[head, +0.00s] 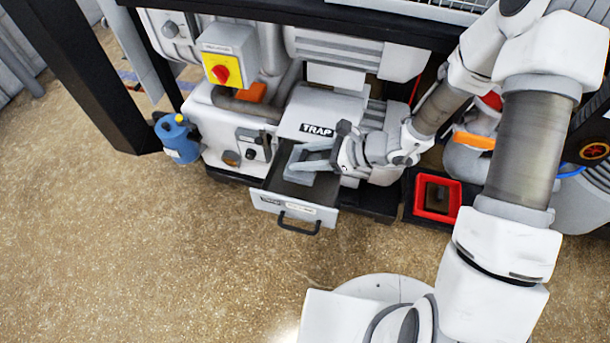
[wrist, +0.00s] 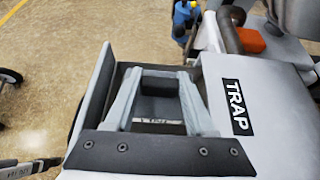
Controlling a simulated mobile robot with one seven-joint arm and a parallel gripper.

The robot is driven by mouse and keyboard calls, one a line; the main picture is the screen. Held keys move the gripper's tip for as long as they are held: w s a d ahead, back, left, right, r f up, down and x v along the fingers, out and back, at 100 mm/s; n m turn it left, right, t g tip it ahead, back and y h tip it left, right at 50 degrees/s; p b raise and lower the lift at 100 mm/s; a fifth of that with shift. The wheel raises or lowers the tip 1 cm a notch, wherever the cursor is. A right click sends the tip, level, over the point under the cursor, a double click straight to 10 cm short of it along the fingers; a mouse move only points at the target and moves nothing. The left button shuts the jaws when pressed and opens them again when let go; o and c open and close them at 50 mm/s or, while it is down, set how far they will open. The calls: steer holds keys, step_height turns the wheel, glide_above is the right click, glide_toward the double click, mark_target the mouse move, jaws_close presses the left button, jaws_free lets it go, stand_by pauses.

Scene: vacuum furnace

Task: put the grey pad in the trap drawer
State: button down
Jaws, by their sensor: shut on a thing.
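The trap drawer (head: 295,208) is pulled out below the white housing marked TRAP, its black handle facing the floor area. In the wrist view its light front panel (wrist: 93,95) stands at the left. My gripper (head: 308,167) is over the drawer opening, its two grey fingers closed on the grey pad (wrist: 158,84). The pad shows between the fingertips in the wrist view, within the drawer's outline. The fingers hide much of the pad in the head view. I cannot tell whether the pad touches the drawer bottom.
The TRAP housing (head: 322,112) stands close behind the drawer. A blue bottle (head: 178,138) is on the floor to the left, and a red square frame (head: 437,197) is to the right. A yellow panel with a red knob (head: 221,70) is above left. Floor before the drawer is clear.

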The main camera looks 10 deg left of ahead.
mark_target(304, 173)
steer(key=shift+f+b, duration=0.6)
steer(key=shift+f, duration=2.75)
steer(key=shift+f, duration=0.25)
steer(key=shift+c, duration=1.2)
jaws_free()
steer(key=shift+r, duration=0.1)
